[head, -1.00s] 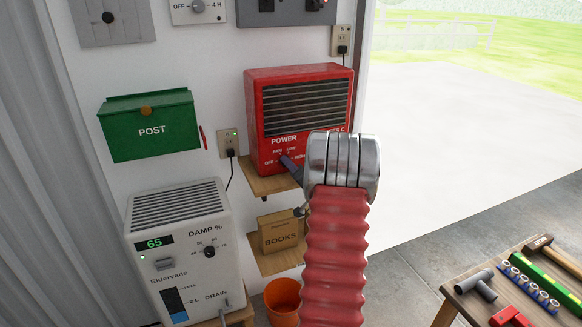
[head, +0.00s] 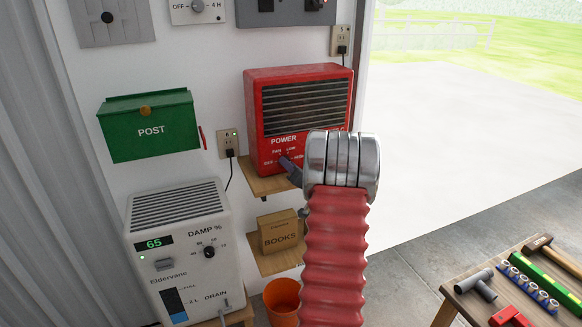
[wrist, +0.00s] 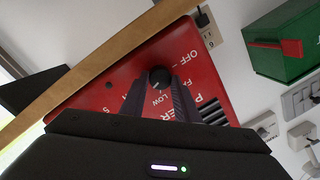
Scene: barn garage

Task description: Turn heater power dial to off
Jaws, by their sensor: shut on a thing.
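The red heater (head: 301,110) stands on a wooden shelf against the white wall, with a dark grille and the word POWER on its front. In the wrist view its red face (wrist: 85,95) appears upside down, with OFF, FAN and LOW lettered around a black power dial (wrist: 159,78). My gripper (wrist: 158,88) is shut on the dial, with one dark finger on each side of it. The dial's white mark shows only faintly, so I cannot tell its exact setting. In the head view my gripper (head: 287,164) reaches the heater's lower front, and my arm hides the heater's lower right part.
A wooden shelf (head: 262,187) supports the heater; a box marked BOOKS (head: 280,231) sits below. A green post box (head: 150,125) and white dehumidifier (head: 180,245) are to the left. An orange bucket (head: 282,300) is low down. A tool table (head: 462,302) stands at right.

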